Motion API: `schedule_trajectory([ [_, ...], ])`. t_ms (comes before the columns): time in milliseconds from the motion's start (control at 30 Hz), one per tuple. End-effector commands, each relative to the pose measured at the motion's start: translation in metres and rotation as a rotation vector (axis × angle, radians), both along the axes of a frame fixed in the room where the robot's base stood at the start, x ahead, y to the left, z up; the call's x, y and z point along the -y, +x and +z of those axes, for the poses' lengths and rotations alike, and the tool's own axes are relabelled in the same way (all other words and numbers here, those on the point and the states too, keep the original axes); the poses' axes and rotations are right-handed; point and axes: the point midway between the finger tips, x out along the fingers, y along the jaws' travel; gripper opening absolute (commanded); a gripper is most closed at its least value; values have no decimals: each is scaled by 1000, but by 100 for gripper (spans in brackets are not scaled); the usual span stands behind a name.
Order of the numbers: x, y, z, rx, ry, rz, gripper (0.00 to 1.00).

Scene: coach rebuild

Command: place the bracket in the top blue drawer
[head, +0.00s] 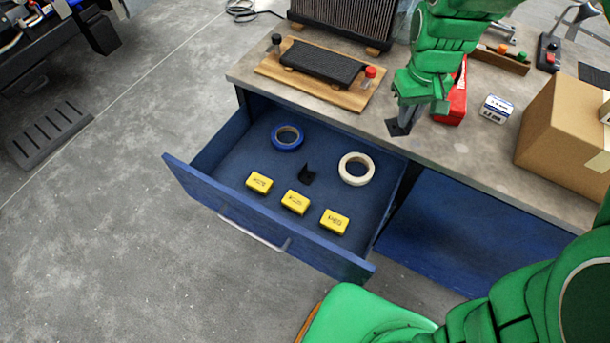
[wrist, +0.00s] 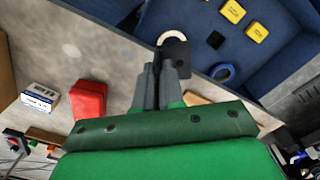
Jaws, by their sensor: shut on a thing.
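My gripper (head: 407,112) is shut on a dark flat bracket (head: 397,128), over the front part of the bench top. In the wrist view the bracket (wrist: 178,54) shows just beyond the fingertips (wrist: 160,72), partly hidden by them. The blue drawer (head: 226,206) is pulled out, to the left of and below the gripper in the head view. It holds several yellow boxes (head: 295,202), a blue tape roll (head: 287,138), a white tape roll (head: 356,169) and a small black angled piece (head: 306,174). The drawer also shows in the wrist view (wrist: 285,62).
On the bench (head: 470,150) are a wooden board with a black pad (head: 318,62), a red item (head: 455,100), a small white box (head: 495,109) and a cardboard box (head: 562,130). The drawer's back right corner has bare floor around the white roll.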

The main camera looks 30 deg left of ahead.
Motion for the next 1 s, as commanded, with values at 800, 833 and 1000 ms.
schedule_trajectory([
  [800,-10,-39,-69,-8,-1,93,0],
  [833,-10,-39,-74,-8,-1,93,0],
  [1000,-10,-39,-109,-7,-1,93,0],
])
